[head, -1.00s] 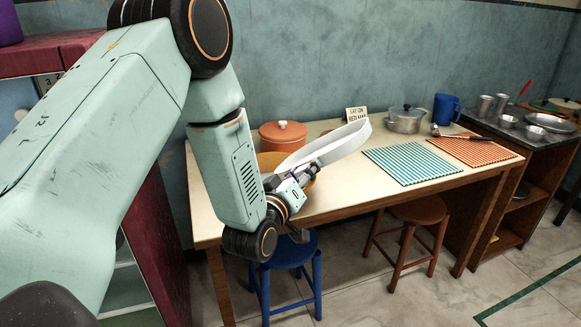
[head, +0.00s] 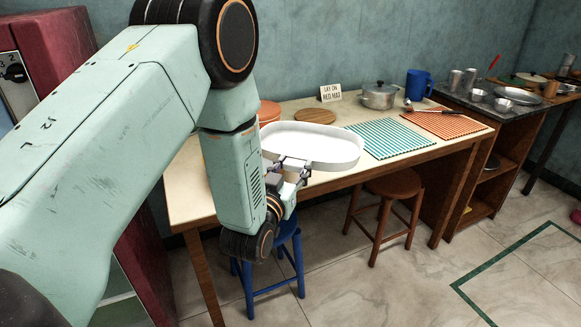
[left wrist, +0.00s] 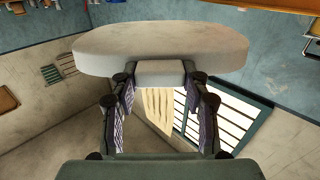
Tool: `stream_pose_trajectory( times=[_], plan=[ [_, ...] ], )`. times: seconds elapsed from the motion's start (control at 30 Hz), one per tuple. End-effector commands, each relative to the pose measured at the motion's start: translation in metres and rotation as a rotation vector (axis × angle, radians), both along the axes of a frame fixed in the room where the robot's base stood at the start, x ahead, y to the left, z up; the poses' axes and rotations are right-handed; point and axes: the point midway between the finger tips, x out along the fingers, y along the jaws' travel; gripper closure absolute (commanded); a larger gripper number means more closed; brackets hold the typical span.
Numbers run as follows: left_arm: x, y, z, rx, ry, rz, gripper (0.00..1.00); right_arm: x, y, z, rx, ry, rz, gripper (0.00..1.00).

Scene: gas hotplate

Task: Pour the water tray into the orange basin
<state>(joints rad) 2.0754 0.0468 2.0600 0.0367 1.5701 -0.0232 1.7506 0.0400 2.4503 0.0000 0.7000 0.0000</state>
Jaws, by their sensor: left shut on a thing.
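The white oval water tray (head: 318,146) is in my left gripper (head: 291,167), over the table. In the head view its inside faces me and it looks close to level. I cannot make out any water in it. In the left wrist view the tray (left wrist: 160,48) spans the top, with the left gripper's fingers (left wrist: 160,92) shut on its near edge. My right gripper is not in view.
An orange pot (head: 268,111) and a round wooden board (head: 316,116) are behind the tray on the table (head: 182,200). A sign (head: 330,93), metal pot (head: 379,95), blue jug (head: 419,83), teal mat (head: 378,139) and orange mat (head: 445,123) are farther right. Stools stand below.

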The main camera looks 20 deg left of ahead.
Motion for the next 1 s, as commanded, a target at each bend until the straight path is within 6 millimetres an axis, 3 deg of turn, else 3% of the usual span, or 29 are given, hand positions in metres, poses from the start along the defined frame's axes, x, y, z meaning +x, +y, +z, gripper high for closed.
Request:
stream_pose_trajectory(
  times=[0.33,0.8,1.0],
  plan=[
    [0.0,0.0,0.002,0.0,-0.001,0.0,1.0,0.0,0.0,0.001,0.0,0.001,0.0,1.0],
    [0.0,0.0,0.04,-0.001,-0.001,0.0,1.0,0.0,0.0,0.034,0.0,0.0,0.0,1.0],
    [0.0,0.0,0.04,-0.001,0.0,0.0,1.0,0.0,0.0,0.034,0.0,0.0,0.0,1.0]
  ],
)
